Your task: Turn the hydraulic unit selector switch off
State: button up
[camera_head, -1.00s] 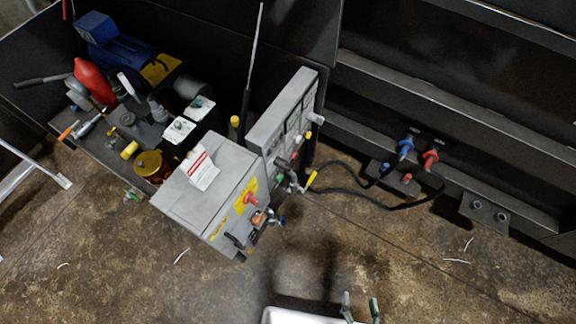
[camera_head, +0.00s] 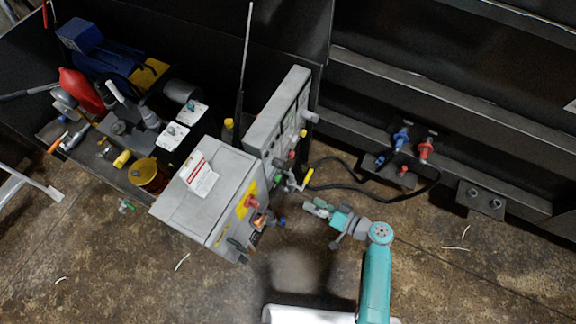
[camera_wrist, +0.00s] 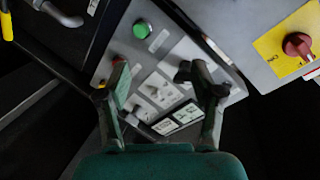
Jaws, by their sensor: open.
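The grey control panel (camera_head: 278,118) stands upright beside the grey cabinet, with buttons and knobs on its face. In the wrist view the panel (camera_wrist: 165,62) shows a green button (camera_wrist: 141,29), a red button partly behind the left finger, and white labels. I cannot tell for sure which control is the selector switch. A red rotary knob (camera_wrist: 297,45) on a yellow plate is at the right; it also shows on the cabinet in the head view (camera_head: 250,201). My gripper (camera_head: 317,207) is open and empty, pointing at the panel; its fingers (camera_wrist: 154,72) overlap the panel's lower part.
The grey cabinet (camera_head: 208,185) carries a white label and more handles. A yellow-tipped lever (camera_head: 307,178) sticks out near the panel. Black hoses (camera_head: 335,188) run to blue (camera_head: 401,138) and red (camera_head: 425,149) couplings on the right.

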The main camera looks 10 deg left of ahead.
aim_at(291, 169)
jog(key=w+r+n+y, duration=0.2)
jog(key=w+r+y, duration=0.1)
jog(key=w+r, duration=0.3)
jog(key=shift+g, duration=0.4)
jog(key=x, duration=1)
jog(key=shift+a+r, duration=0.15)
jog(key=shift+a, duration=0.15)
